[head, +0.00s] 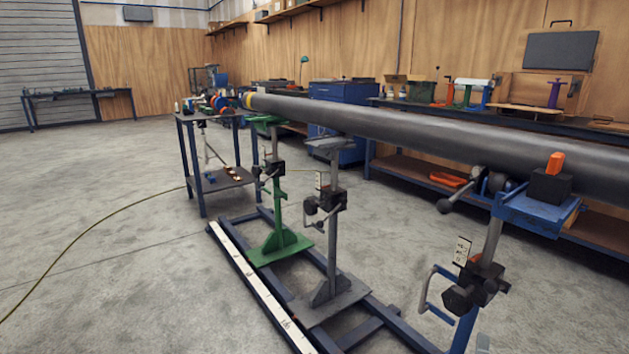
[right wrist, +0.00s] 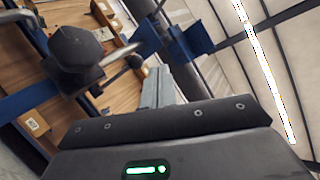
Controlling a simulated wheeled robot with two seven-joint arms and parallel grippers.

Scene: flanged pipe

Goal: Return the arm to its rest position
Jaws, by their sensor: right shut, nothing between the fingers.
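My right gripper (right wrist: 160,88) shows in the right wrist view, with its grey fingers shut together and nothing between them. The rest of the right arm is out of the picture. My left gripper is in neither view. A long dark grey pipe (head: 420,123) lies across several stands, running from the back left to the right edge.
The blue stand (head: 540,208) has a crank handle and dark knobs near my right gripper; a dark knob (right wrist: 78,48) looms in the wrist view. Green (head: 278,243) and grey (head: 332,295) stands stand on a rail frame. Open floor (head: 100,240) lies left.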

